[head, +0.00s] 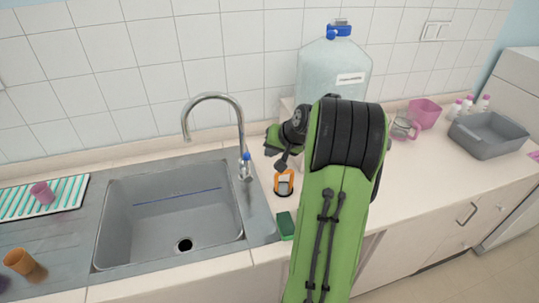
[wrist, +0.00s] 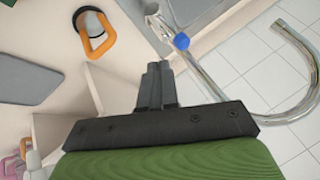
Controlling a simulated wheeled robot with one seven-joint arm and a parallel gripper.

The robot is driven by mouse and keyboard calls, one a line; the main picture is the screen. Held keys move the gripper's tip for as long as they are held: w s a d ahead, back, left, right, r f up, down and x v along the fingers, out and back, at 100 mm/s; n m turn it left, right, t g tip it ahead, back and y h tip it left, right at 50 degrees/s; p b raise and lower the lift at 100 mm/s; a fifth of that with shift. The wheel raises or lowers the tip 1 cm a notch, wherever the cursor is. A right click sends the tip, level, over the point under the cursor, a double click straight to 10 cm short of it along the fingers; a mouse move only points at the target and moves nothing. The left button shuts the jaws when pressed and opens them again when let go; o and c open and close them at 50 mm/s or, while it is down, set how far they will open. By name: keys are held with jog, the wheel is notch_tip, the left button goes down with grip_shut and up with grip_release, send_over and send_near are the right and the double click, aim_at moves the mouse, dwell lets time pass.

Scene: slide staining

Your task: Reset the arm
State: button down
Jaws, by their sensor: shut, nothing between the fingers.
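My arm is green and black and reaches up in front of the counter in the head view. My gripper (wrist: 155,72) shows in the wrist view with its dark fingers together and nothing between them. In the head view the end of the arm is partly hidden behind my own arm links. It is above the counter just right of the tap, near an orange-handled thing (head: 284,184). That orange-handled thing (wrist: 97,35) also shows in the wrist view, apart from the fingers.
The grey sink (head: 172,210) and curved metal tap (head: 240,130) are on the left. A large water bottle (head: 330,70) stands behind my arm. A green sponge (head: 286,225) lies by the sink. A grey basin (head: 488,136), pink jug (head: 425,113) and glass jug (head: 403,126) are right.

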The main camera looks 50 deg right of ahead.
jog(key=s+v, duration=0.1)
jog(key=v, duration=0.4)
jog(key=s+a+r+n+g, duration=0.1)
jog(key=s+a+r+n, duration=0.15)
jog(key=a, duration=0.85)
jog(key=s+a+r+n+g, duration=0.1)
jog(key=a+r+n, duration=0.2)
jog(key=a, duration=0.8)
jog(key=s+a+f+n, duration=0.1)
jog(key=s+a+n, duration=0.1)
jog(key=s+a, duration=0.2)
jog(key=s+a+f+n, duration=0.1)
jog(key=s+a, duration=0.3)
jog(key=s, duration=0.5)
jog(key=shift+s+n+y, duration=0.3)
jog(key=shift+s+n, duration=0.05)
jog(key=shift+n, duration=0.2)
jog(key=shift+d+f, duration=0.1)
